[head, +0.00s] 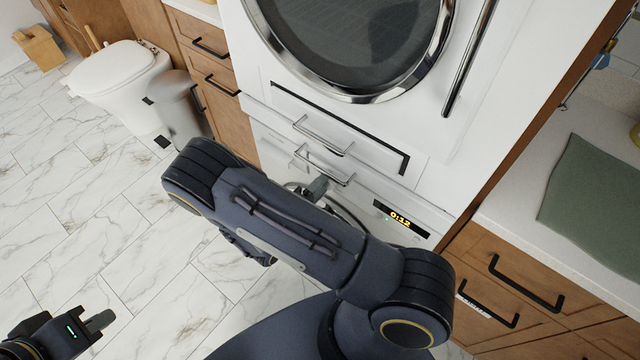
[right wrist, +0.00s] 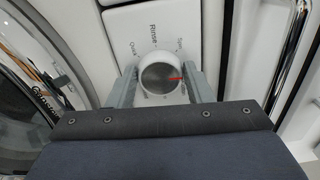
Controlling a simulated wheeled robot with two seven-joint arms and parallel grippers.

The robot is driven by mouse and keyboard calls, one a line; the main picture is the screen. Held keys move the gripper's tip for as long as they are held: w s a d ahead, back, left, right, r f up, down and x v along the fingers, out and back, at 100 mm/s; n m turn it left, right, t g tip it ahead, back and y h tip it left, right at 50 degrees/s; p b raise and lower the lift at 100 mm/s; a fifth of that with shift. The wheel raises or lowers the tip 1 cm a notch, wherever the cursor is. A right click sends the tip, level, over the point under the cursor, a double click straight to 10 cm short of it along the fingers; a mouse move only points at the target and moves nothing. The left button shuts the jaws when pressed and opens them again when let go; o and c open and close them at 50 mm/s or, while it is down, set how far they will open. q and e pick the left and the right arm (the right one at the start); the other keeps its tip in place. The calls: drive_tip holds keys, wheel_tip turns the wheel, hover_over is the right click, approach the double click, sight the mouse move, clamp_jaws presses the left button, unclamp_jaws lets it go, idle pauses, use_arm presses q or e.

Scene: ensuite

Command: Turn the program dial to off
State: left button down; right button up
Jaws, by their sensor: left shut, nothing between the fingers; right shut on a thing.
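The program dial (right wrist: 160,77) is a round knob with a grey face and a white rim in the right wrist view. Its red mark points to the right of that picture. Printed labels surround it; "Rinse" is readable and others are partly hidden. My right gripper (right wrist: 161,84) has a finger on each side of the dial and is shut on it. In the head view my right arm hides the dial. The lower washing machine's display (head: 400,217) reads 0:12. My left gripper (head: 100,320) is shut and empty, low over the floor at the lower left.
A front-loading machine with a round door (head: 350,45) stands above the lower one. Metal handles (head: 325,172) stick out near my right arm. A toilet (head: 115,80) and bin (head: 182,105) stand at left. Wooden drawers (head: 510,290) are at right. The marble floor at left is clear.

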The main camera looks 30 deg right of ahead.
drive_tip(key=shift+n, duration=0.6)
drive_tip(key=o, duration=1)
drive_tip(key=v, duration=0.8)
drive_tip(key=shift+b, duration=0.4)
